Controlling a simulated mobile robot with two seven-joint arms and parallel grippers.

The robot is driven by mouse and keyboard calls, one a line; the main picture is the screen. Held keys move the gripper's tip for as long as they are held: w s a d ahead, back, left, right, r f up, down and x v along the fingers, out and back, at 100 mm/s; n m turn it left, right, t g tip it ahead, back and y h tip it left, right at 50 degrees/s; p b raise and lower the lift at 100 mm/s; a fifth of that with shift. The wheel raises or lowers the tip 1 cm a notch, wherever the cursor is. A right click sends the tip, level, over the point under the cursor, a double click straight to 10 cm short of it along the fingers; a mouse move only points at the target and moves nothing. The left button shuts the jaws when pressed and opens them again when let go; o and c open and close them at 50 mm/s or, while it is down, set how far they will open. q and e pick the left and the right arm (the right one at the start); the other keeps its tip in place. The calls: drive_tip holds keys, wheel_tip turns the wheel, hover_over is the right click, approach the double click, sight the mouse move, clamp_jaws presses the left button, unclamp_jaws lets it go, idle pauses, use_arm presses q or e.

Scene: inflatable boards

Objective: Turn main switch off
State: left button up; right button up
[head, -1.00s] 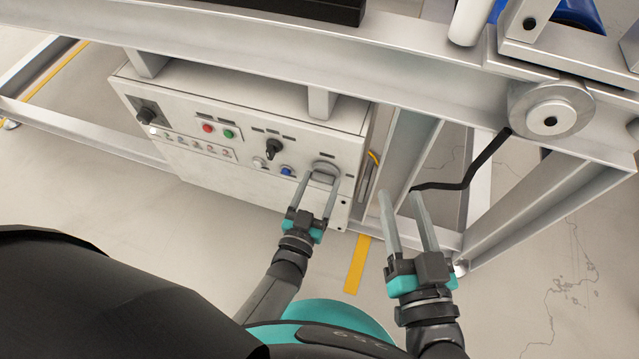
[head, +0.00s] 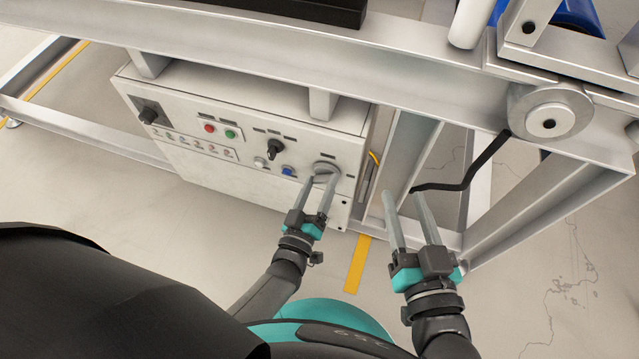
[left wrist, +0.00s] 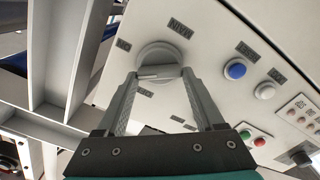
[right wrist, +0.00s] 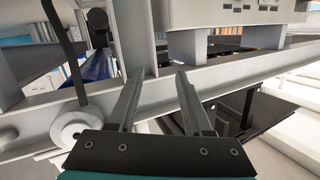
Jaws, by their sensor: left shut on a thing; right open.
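The main switch is a grey round rotary knob (head: 326,168) at the right end of the white control panel (head: 185,171). In the left wrist view the knob (left wrist: 158,60) shows a raised grip bar between the fingertips. My left gripper (head: 323,180) is shut on this knob; it also shows in the left wrist view (left wrist: 160,74). The fingers hide part of the knob in the head view. My right gripper (head: 402,199) is open and empty, in front of the frame to the right of the panel; it also shows in the right wrist view (right wrist: 157,74).
A blue button (head: 288,171), a white button (head: 260,162) and a black rotary switch (head: 274,148) sit left of the knob. Red and green buttons are further left. A metal beam (head: 260,50) runs above the panel.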

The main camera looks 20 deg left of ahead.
use_arm(q)
drive_tip(key=n, duration=0.5)
drive_tip(key=shift+n, duration=0.3)
drive_tip(key=n, duration=0.5)
drive_tip(key=shift+w+a+f+b, duration=0.1)
drive_tip(key=shift+f+b, duration=0.05)
drive_tip(key=shift+b, duration=0.15)
drive_tip(key=shift+n, duration=0.3)
drive_tip(key=o, duration=1.4)
